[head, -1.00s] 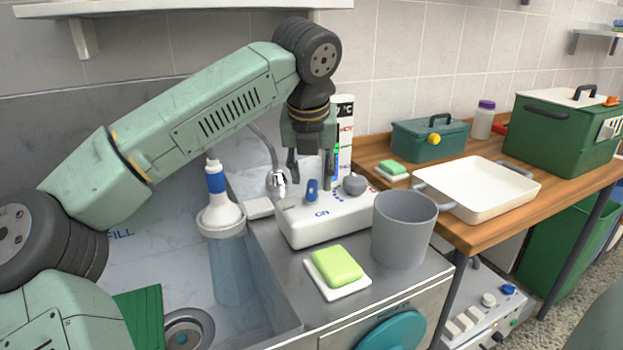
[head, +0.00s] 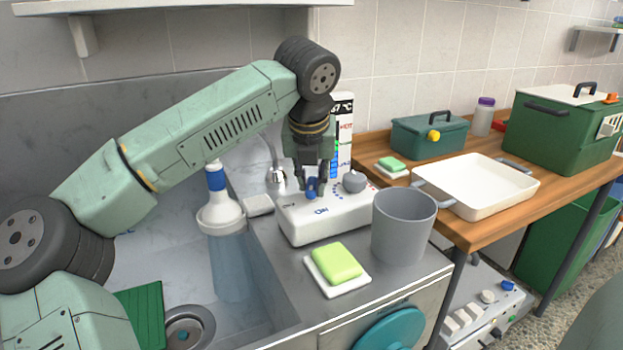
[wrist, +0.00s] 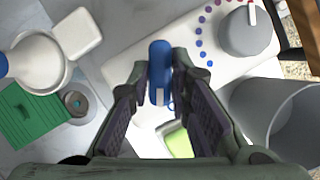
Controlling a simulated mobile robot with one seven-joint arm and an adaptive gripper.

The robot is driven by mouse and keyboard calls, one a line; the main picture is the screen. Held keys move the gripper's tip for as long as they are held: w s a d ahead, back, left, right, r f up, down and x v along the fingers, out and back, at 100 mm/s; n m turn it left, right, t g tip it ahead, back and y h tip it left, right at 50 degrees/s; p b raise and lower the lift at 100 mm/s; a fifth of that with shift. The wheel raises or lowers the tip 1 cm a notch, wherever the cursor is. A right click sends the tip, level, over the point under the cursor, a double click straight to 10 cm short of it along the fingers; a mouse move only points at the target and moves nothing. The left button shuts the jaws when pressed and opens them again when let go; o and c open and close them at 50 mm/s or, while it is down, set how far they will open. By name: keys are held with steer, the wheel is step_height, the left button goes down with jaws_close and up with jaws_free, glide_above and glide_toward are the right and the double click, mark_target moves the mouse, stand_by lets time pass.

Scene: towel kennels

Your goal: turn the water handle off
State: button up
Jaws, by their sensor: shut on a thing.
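The blue water handle (head: 312,187) stands on top of the white control box (head: 300,230), beside the printed word ON. My gripper (head: 312,184) points down over the box with its fingers around the handle. In the wrist view the blue handle (wrist: 160,72) lies between the two fingertips, and my gripper (wrist: 160,85) is shut on it. A grey round knob (head: 354,182) with coloured dots around it sits to the right on the same box. The chrome faucet (head: 277,178) is behind the box, to the left.
A grey cup (head: 404,225) stands close to the box at its right front. A green sponge on a white dish (head: 352,286) lies in front. A white tray (head: 478,190) sits on the wooden table.

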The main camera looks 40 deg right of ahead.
jaws_close()
steer(key=m+g+p, duration=0.1)
steer(key=m, duration=0.1)
steer(key=m+h+p, duration=0.1)
steer(key=m, duration=0.2)
steer(key=shift+w+a+r+m+g, duration=0.1)
steer(key=shift+w+m+g, duration=0.05)
steer(key=shift+m+g, duration=0.2)
steer(key=m+g+p, duration=0.1)
steer(key=m, duration=0.1)
steer(key=m+p, duration=0.1)
steer(key=m, duration=0.1)
steer(key=shift+w+g+h, duration=0.1)
steer(key=shift+g+h, duration=0.2)
steer(key=shift+g, duration=0.05)
steer(key=shift+m+g+p, duration=0.4)
steer(key=shift+m+p, duration=0.35)
steer(key=shift+m, duration=0.5)
steer(key=o, duration=0.7)
jaws_free()
